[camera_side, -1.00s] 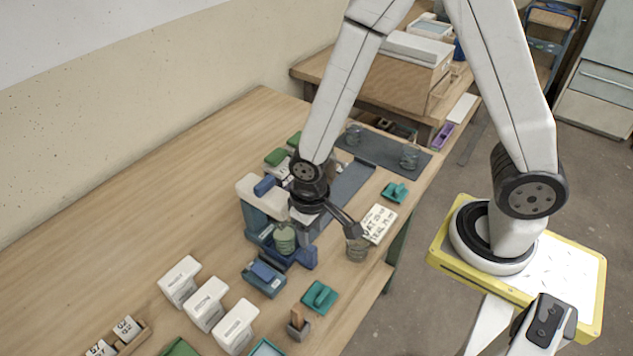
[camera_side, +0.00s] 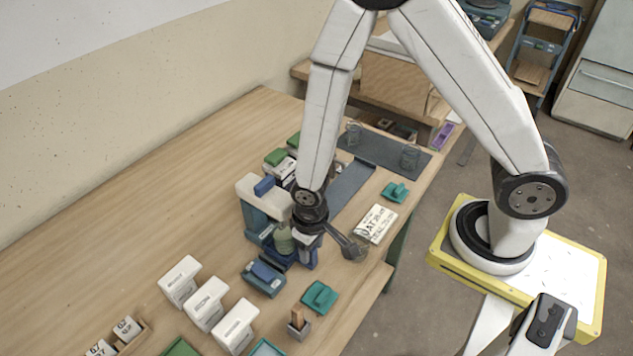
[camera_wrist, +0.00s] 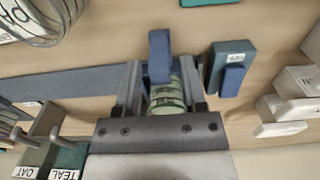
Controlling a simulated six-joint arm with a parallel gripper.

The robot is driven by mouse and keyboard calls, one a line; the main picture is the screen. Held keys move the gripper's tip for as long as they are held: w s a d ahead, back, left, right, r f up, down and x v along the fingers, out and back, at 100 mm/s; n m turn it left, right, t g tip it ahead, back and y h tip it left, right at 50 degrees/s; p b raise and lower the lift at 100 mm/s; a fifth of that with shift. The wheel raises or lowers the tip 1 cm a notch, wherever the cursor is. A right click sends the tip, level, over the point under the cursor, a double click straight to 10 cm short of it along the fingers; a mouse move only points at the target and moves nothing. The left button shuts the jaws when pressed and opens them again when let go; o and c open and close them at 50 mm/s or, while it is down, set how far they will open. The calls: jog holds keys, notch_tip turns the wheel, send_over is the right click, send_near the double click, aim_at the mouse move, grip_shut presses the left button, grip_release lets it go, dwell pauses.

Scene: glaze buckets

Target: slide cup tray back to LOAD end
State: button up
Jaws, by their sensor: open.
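In the wrist view a green ribbed cup (camera_wrist: 166,94) shows between the fingers of my gripper (camera_wrist: 161,78). A blue upright block (camera_wrist: 159,52), perhaps the tray's handle, stands just beyond the cup, between the fingertips. The fingers are spread apart; I cannot tell whether they touch anything. The tray under the cup is mostly hidden. A grey-blue track (camera_wrist: 60,85) runs left from there. In the side view my gripper (camera_side: 308,240) is low at the blue-and-white station, just right of the green cup (camera_side: 284,241). The track (camera_side: 352,186) stretches toward the far right.
A blue-topped box (camera_side: 264,278) and teal pieces (camera_side: 319,296) are in front. White blocks (camera_side: 206,303) stand at front left. Clear jars stand on a dark mat (camera_side: 384,152).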

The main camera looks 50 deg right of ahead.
grip_shut()
jog(key=shift+d, duration=0.15)
jog(key=shift+d, duration=5.45)
jog(key=shift+w+d, duration=0.1)
jog(key=shift+d, duration=5.35)
